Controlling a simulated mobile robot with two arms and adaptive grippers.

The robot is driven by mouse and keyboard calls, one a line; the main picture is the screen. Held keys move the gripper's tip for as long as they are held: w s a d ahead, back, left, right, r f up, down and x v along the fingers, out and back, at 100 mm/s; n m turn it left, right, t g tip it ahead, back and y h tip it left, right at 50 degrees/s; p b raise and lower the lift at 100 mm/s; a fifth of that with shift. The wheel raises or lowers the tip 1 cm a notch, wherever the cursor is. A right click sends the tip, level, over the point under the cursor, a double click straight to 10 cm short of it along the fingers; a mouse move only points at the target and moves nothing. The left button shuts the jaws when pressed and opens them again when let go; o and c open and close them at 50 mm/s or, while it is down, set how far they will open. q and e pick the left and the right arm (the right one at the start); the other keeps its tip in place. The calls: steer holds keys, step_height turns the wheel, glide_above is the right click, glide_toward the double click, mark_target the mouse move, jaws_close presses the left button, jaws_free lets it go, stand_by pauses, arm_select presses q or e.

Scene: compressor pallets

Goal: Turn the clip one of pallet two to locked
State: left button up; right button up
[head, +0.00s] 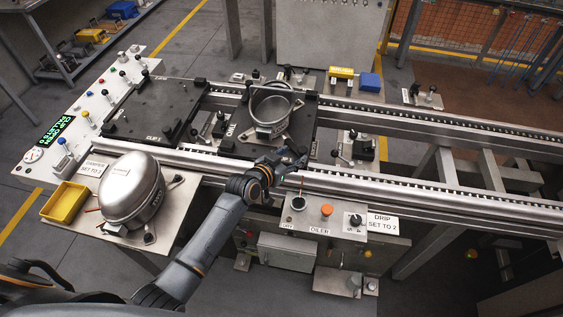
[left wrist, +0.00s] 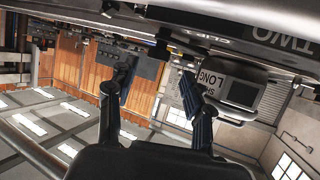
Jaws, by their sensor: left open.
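The right-hand dark pallet (head: 245,148) sits on the rails and carries an open metal compressor shell (head: 268,108). In the left wrist view, which looks upside down, a plate reading TWO (left wrist: 297,43) shows on an edge close to my gripper, with a CLIP marking beside it. My left gripper (head: 292,160) is at the front right edge of this pallet, open. Its two dark fingers stand apart in the left wrist view (left wrist: 148,85), with nothing clearly between them. The clip's lever and its position cannot be made out; the gripper covers that area. My right gripper is out of view.
Another dark pallet (head: 157,110) marked CLIP 1 lies to the left. A closed metal dome (head: 130,190) and a yellow bin (head: 66,203) stand at the front left. An oiler box (head: 325,222) sits below the front rail (head: 400,190). The rails are empty to the right.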

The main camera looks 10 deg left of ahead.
arm_select(q)
steer(key=v, duration=0.5)
steer(key=shift+s+a, duration=0.1)
steer(key=shift+s, duration=0.2)
steer(key=s+a+f+n+g+y, duration=0.15)
steer(key=s+a+g, duration=0.3)
steer(key=s, duration=1.05)
steer(key=s+a+n+g+y, duration=0.1)
steer(key=s+a+g+y, duration=0.3)
steer(key=s, duration=1.2)
step_height(320, 180, down, 30)
steer(key=s+g+b, duration=0.2)
steer(key=s+a+f+b, duration=0.2)
steer(key=s+f, duration=1.4)
steer(key=shift+g, duration=0.45)
